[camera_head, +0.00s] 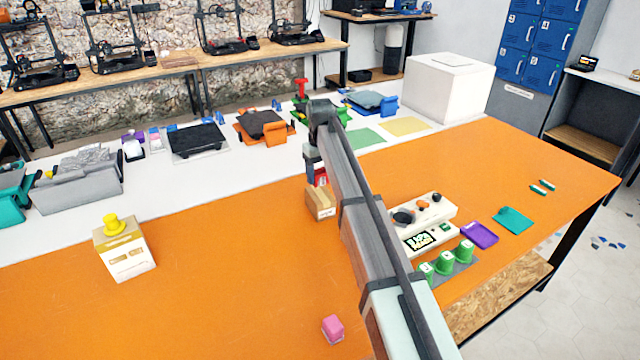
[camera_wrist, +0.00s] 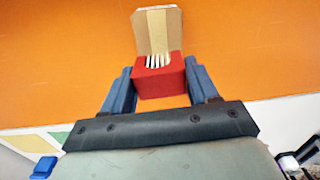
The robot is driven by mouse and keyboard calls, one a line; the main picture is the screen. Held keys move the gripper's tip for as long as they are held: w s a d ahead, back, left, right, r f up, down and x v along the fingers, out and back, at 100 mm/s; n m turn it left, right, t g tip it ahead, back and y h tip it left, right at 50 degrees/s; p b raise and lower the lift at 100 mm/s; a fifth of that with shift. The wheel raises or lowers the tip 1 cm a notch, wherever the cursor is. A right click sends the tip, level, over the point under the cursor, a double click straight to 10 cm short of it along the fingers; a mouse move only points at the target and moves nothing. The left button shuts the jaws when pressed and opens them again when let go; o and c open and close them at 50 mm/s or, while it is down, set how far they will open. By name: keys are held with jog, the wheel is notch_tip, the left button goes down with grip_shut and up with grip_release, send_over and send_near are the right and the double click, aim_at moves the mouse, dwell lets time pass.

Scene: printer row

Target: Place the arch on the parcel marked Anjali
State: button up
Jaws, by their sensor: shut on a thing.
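My gripper (camera_wrist: 160,82) is shut on a red block (camera_wrist: 155,78), which I take to be the arch. Its blue fingers press on the block's two sides. A pale, striped curved patch shows on the block's face. A brown cardboard parcel (camera_wrist: 157,30) with a paler strip shows just beyond the block. In the head view, the parcel (camera_head: 320,203) stands on the orange table, and the red block (camera_head: 321,177) is at or just above its top. I cannot tell whether they touch. My arm partly hides both, and no name on the parcel is readable.
A white-and-yellow box (camera_head: 126,258) with a yellow knob stands at left. A pink block (camera_head: 333,329) lies at front. White panels (camera_head: 430,238), green cups (camera_head: 445,262), a purple tray (camera_head: 479,235) and a teal piece (camera_head: 513,220) lie right of my arm. The orange table between is clear.

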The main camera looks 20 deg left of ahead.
aim_at(320, 171)
jog(key=shift+f, duration=1.85)
jog(key=shift+f, duration=0.15)
jog(key=o, duration=1.1)
jog(key=shift+c, duration=0.2)
notch_tip(320, 171, up, 12)
jog(key=shift+r, duration=0.2)
